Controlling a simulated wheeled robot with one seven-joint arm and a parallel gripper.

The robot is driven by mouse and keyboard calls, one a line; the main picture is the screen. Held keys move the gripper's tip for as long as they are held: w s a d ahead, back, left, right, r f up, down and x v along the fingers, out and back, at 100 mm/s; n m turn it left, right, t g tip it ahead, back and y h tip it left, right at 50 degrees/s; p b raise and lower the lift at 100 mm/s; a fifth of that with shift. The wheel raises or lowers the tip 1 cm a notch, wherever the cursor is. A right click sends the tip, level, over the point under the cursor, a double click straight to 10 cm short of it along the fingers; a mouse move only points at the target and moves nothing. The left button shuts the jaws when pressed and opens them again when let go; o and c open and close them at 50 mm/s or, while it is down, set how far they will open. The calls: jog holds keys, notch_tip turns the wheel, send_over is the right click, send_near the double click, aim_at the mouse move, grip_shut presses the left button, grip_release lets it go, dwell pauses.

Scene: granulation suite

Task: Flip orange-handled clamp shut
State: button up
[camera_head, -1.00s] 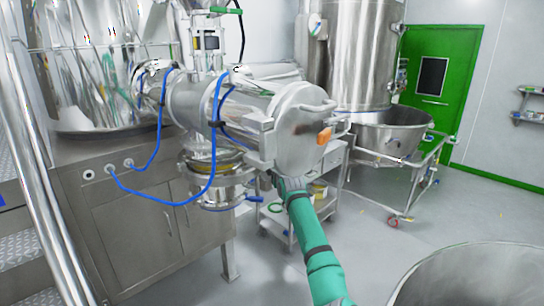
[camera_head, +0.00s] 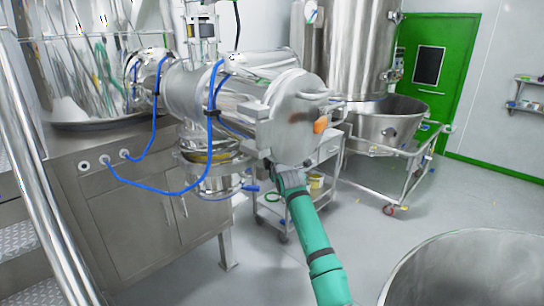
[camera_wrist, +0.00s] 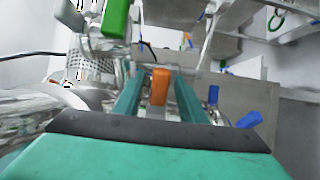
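An orange handle (camera_head: 320,125) sits on the right side of the round steel end cover (camera_head: 298,118) in the head view. In the wrist view an orange handle (camera_wrist: 160,86) lies between my two teal fingers, with a small gap on either side; I cannot tell whether it is the same handle. My gripper (camera_wrist: 158,92) is open. In the head view my gripper (camera_head: 270,168) is at the lower edge of the steel housing, below and left of the orange handle there, and its fingertips are mostly hidden.
Blue hoses (camera_head: 209,105) loop from the housing to a steel cabinet (camera_head: 150,232) at left. The wrist view shows a green handle (camera_wrist: 115,18) and a blue handle (camera_wrist: 248,120). A wheeled trolley (camera_head: 270,215) stands behind my arm. A steel vessel (camera_head: 470,270) is front right. Floor between is open.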

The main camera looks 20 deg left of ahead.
jog(key=v, duration=0.7)
jog(key=shift+s, duration=0.2)
jog(key=c, duration=0.4)
jog(key=shift+s+a+m, duration=0.2)
jog(key=shift+m, duration=0.1)
jog(key=c, duration=0.5)
jog(key=s+m, duration=0.2)
jog(key=m, duration=0.1)
jog(key=s+d+m, duration=0.1)
jog(key=s+m, duration=0.2)
jog(key=m, duration=0.1)
jog(key=shift+s+d+r, duration=0.1)
jog(key=shift+s, duration=0.05)
grip_shut()
jog(key=s+d+m, duration=0.4)
jog(key=d+m, duration=0.2)
jog(key=m, duration=0.4)
jog(key=x, duration=1.4)
jog(key=shift+w, duration=0.2)
